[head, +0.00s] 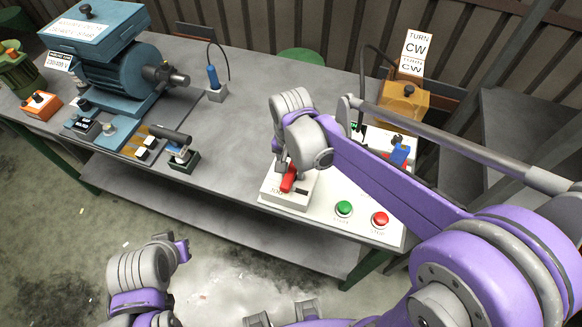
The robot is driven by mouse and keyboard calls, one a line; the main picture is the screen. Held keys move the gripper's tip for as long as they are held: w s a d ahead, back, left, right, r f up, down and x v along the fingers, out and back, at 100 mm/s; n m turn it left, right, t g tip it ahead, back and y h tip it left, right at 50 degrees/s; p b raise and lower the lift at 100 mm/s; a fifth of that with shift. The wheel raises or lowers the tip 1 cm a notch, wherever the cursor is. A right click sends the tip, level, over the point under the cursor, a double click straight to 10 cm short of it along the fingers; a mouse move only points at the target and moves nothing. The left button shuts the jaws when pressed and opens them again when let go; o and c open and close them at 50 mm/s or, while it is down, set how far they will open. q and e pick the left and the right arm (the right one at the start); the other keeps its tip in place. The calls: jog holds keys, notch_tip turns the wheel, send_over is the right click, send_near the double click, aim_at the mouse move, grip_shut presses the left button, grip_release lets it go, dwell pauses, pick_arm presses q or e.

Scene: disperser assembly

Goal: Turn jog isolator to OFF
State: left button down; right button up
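The jog isolator is a pale box with a red handle (288,179) on the front of the bench; lettering beside the handle is partly covered. My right gripper (291,172) points down over it, with its fingers at the red handle. The wrist hides much of the fingers, so I cannot tell whether they grip the handle or only stand around it. The handle's exact position against its markings is not readable. My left gripper (181,249) is low on the left, in front of the bench and away from the isolator; its finger opening does not show clearly.
A green button (344,208) and a red button (380,219) sit on the white panel right of the isolator. A blue motor (122,75) stands at the back left. A yellow box (403,104) with a "TURN CW" sign (414,52) stands behind my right arm.

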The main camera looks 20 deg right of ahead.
grip_shut()
jog(key=shift+n, duration=0.4)
jog(key=n, duration=0.3)
jog(key=shift+n+b, duration=0.3)
jog(key=shift+b, duration=0.1)
jog(key=n, duration=0.4)
jog(key=shift+n+b, duration=0.3)
jog(key=n, duration=0.4)
jog(key=shift+n, duration=0.3)
jog(key=shift+n+b, duration=0.4)
jog(key=shift+n, duration=1.7)
jog(key=shift+o, duration=1.3)
grip_release()
